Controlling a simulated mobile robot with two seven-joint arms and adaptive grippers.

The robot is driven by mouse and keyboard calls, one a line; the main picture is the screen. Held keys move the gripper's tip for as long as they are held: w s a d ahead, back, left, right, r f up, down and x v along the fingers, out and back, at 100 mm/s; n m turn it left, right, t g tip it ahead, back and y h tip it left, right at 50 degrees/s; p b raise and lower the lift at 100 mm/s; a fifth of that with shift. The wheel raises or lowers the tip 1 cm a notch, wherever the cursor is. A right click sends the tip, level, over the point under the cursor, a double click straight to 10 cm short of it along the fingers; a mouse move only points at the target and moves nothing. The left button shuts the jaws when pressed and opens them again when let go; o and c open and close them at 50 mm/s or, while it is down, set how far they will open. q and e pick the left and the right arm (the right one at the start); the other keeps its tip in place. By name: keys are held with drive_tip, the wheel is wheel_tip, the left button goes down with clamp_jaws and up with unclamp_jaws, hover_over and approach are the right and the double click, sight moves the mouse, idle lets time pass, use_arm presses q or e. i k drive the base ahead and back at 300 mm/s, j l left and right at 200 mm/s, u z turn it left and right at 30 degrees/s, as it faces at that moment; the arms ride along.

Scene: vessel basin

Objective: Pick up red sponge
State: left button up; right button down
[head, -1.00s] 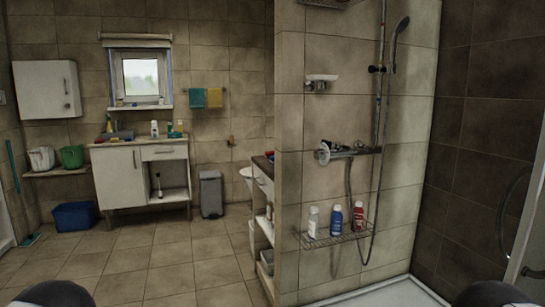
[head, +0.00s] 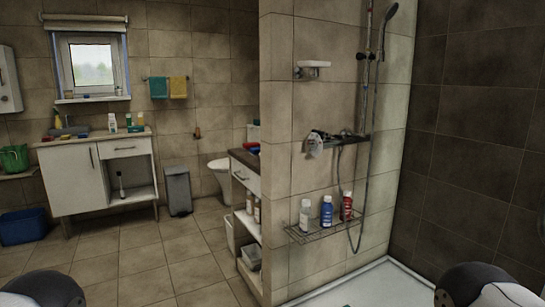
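I cannot clearly make out a red sponge. A small red item (head: 252,146) lies on the dark-topped cabinet (head: 243,158) just behind the tiled shower wall in the head view. It is partly hidden by the wall edge and too small to tell whether it is a sponge. Only dark rounded parts of my arms show at the bottom left and bottom right corners. Neither gripper is in view.
The tiled partition (head: 280,170) stands ahead, with a wire shelf of bottles (head: 318,232) and a shower tray (head: 365,280) on its right. A white vanity (head: 100,180), grey bin (head: 178,190) and blue tub (head: 22,227) stand left. Floor (head: 130,260) at left is open.

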sight(246, 145)
drive_tip(key=i+j+z, duration=0.3)
drive_tip(key=j, duration=0.7)
drive_tip(key=j+z, duration=0.3)
drive_tip(key=j, duration=0.65)
drive_tip(key=i+z, duration=0.1)
